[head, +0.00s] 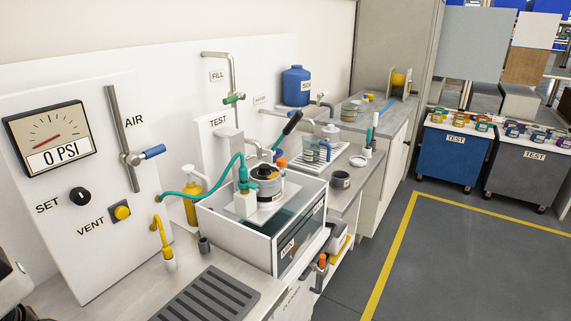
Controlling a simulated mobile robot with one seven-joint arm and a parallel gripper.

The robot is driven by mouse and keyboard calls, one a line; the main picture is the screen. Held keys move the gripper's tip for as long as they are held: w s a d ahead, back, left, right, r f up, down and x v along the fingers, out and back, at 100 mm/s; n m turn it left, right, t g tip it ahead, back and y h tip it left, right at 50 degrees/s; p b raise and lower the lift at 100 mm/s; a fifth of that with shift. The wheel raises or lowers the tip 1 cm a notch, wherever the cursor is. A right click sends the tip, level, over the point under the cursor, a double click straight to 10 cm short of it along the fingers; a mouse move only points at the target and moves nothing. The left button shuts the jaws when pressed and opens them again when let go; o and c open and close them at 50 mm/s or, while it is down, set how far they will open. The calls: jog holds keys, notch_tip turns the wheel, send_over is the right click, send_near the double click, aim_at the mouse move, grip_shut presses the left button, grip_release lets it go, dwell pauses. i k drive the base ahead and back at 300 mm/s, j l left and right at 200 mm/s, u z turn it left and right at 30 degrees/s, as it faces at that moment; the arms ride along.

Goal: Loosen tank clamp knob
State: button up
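A round metal tank (268,190) with a dark top stands inside a white, clear-walled box (232,228) on the bench. Small orange parts (281,163) show at its top, and I cannot tell for sure which one is the clamp knob. A green fitting (243,176) with a green hose (215,182) stands at the tank's left. A lever with a black grip (292,123) rises behind the tank. My gripper is not clearly in view; only a piece of white hardware shows at the lower left edge, far from the tank.
A panel at left holds a gauge (49,138) reading 0 PSI, a blue-handled AIR valve (152,152), a black SET knob (80,196) and a yellow VENT button (122,212). The floor at right is clear.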

aim_at(281, 162)
jog(key=i+l, duration=0.3)
jog(key=l, duration=0.15)
jog(key=i+l, duration=0.3)
jog(key=l, duration=0.15)
jog(key=i+l, duration=0.3)
jog(key=l, duration=0.15)
jog(key=i+l, duration=0.35)
jog(key=i+l+u, duration=0.15)
jog(key=l, duration=0.15)
jog(key=i+l+u, duration=0.1)
jog(key=l, duration=0.2)
jog(key=i+l+u, duration=0.15)
jog(key=l, duration=0.15)
jog(key=u, duration=1)
